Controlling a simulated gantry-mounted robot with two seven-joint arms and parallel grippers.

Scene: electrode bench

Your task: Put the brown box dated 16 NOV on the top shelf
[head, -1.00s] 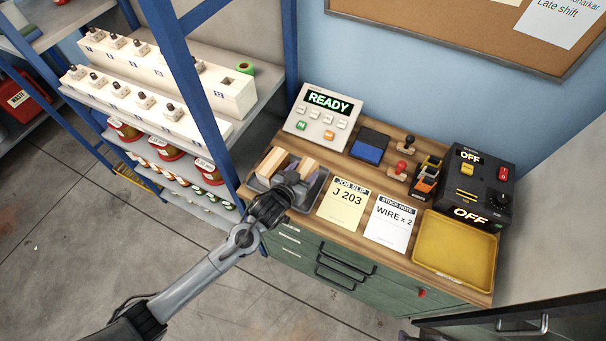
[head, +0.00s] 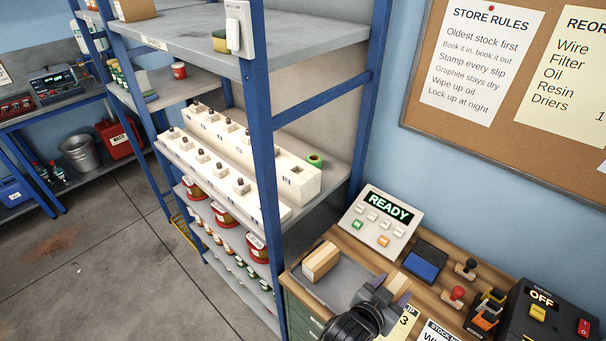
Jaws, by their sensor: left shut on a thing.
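My left gripper (head: 385,292) is at the right side of the grey tray (head: 338,287) on the bench, shut on a brown box (head: 401,284). The gripper hides most of this box, and I cannot tell whether it is clear of the tray. A second brown box (head: 320,262) lies at the tray's left. No date is readable on either box. The top shelf (head: 285,32) of the blue-posted rack is at the upper left, with bare grey board in its middle. My right gripper is not in view.
The READY panel (head: 382,218) stands behind the tray.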

